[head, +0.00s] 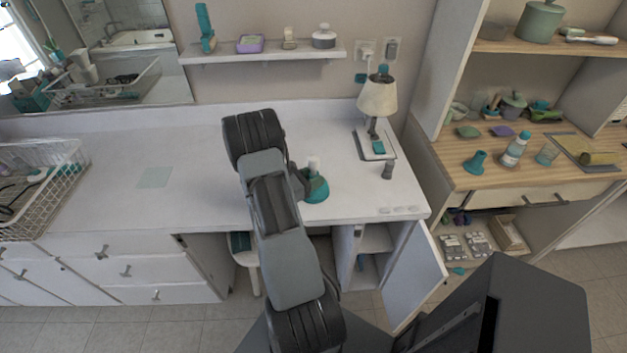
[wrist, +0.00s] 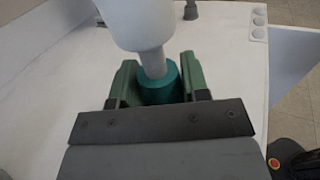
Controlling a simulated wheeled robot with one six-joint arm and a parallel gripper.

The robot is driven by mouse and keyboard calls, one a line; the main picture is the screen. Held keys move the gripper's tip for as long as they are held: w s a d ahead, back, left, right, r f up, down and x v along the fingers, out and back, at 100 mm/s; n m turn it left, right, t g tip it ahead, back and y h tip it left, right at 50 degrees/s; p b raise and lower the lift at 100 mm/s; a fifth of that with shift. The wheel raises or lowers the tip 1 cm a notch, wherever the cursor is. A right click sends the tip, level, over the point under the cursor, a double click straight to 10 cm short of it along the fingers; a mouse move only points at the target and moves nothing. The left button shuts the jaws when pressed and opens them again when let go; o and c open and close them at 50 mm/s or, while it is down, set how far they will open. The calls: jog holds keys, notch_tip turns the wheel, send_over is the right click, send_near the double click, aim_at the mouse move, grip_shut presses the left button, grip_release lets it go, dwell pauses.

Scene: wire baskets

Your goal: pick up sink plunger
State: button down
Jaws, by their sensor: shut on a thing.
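The sink plunger (head: 316,190) has a teal base and a white upper part. It appears upright on the white counter beside my gripper, to the right of my arm in the head view. The head view mostly hides the fingers behind my arm. Whether the plunger's bottom touches the counter cannot be told.
A lamp (head: 377,98) on a pale base and a small dark cup (head: 387,170) stand to the right. A wire basket (head: 42,185) sits at the far left. A cabinet door (head: 412,275) hangs open below. The counter between basket and arm is mostly clear.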

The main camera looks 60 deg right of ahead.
jog(key=shift+r, duration=0.5)
jog(key=s+a+r, duration=0.3)
jog(key=s+r, duration=0.9)
jog(key=s, duration=0.1)
jog(key=shift+s+b, duration=0.3)
jog(key=shift+b, duration=0.15)
jog(key=c, duration=1.2)
grip_release()
grip_shut()
jog(key=shift+w+d, duration=0.1)
jog(key=shift+w, duration=0.1)
